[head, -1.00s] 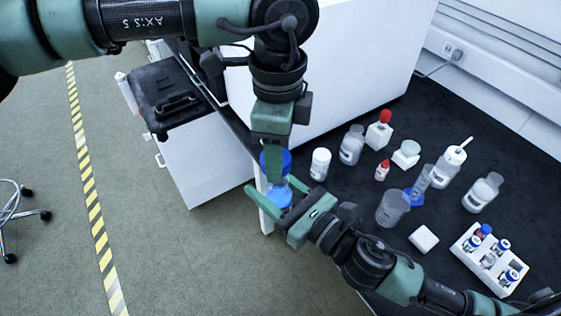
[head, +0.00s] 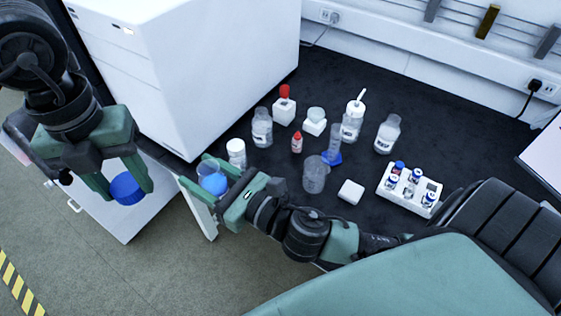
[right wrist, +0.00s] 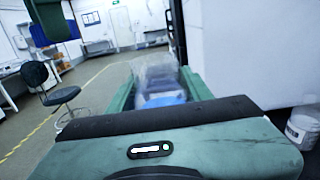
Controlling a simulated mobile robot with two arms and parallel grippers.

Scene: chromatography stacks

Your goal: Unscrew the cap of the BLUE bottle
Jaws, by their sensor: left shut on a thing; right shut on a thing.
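A blue cap (head: 126,189) is between the fingers of my left gripper (head: 120,186), which is shut on it in the head view. It is held in the air at the left, off the bottle. My right gripper (head: 213,177) is shut on the blue bottle (head: 212,182) near the table's front edge. The bottle is clear with blue in its lower part and shows no cap. In the right wrist view the bottle (right wrist: 157,82) stands between the fingers, its open top blurred.
The black table (head: 330,85) holds several bottles, a clear beaker (head: 315,177), a white vial rack (head: 425,207) and a white block (head: 350,192). A white bottle (head: 236,152) stands close behind the right gripper. A large white instrument (head: 205,70) stands at the back left.

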